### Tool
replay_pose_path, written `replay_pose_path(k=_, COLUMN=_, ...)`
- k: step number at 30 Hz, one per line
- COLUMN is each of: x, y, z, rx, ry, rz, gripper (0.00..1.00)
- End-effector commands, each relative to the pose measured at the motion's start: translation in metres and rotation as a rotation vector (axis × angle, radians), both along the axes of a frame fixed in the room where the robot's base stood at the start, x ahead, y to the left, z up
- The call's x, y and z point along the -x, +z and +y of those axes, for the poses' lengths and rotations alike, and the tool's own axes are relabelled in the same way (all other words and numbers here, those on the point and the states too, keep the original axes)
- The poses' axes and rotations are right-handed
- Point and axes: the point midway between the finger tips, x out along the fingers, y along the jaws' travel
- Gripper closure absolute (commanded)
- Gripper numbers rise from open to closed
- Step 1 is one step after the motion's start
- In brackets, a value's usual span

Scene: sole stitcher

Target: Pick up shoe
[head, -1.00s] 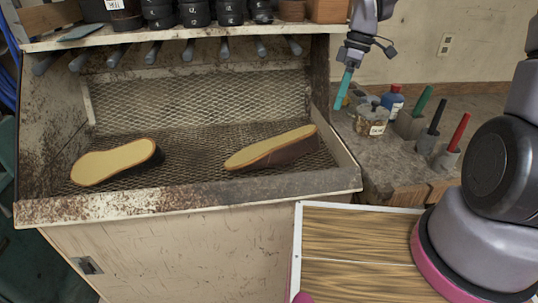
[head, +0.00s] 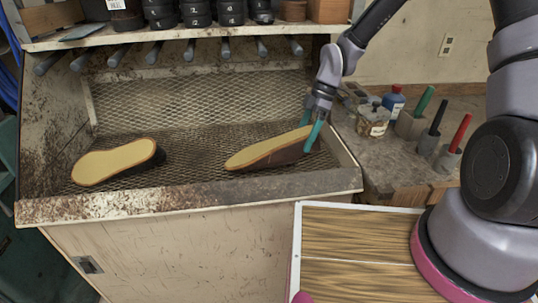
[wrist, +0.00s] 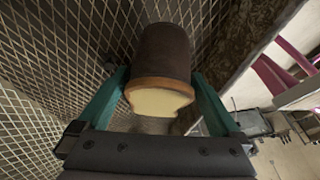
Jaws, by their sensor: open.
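Two brown shoes lie sole-up on the mesh floor of the booth, each with a tan sole. The left shoe (head: 113,162) lies apart on the left. The right shoe (head: 268,151) lies toward the booth's right side, its right end slightly raised. My gripper (head: 310,137) is open at the right end of the right shoe, with its teal fingers on either side of that end. In the wrist view, the right shoe (wrist: 164,58) sits between the two spread fingers of my gripper (wrist: 160,100). I cannot tell whether the fingers touch it.
The booth's rusty front lip (head: 190,202) and right side wall border the mesh floor. A shelf (head: 190,37) with dark rolls hangs above. A worn bench (head: 385,155) to the right holds a jar (head: 373,121), a blue bottle (head: 393,100) and tools in holders. Mesh between the shoes is clear.

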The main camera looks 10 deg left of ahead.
Motion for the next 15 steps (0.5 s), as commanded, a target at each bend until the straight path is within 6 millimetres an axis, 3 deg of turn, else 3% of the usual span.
replay_pose_path(k=6, x=0.010, y=-0.028, z=0.012, rx=0.000, ry=0.002, rz=0.003, gripper=0.00)
replay_pose_path(k=15, x=0.011, y=-0.032, z=0.013, rx=0.000, ry=-0.001, rz=0.000, gripper=0.00)
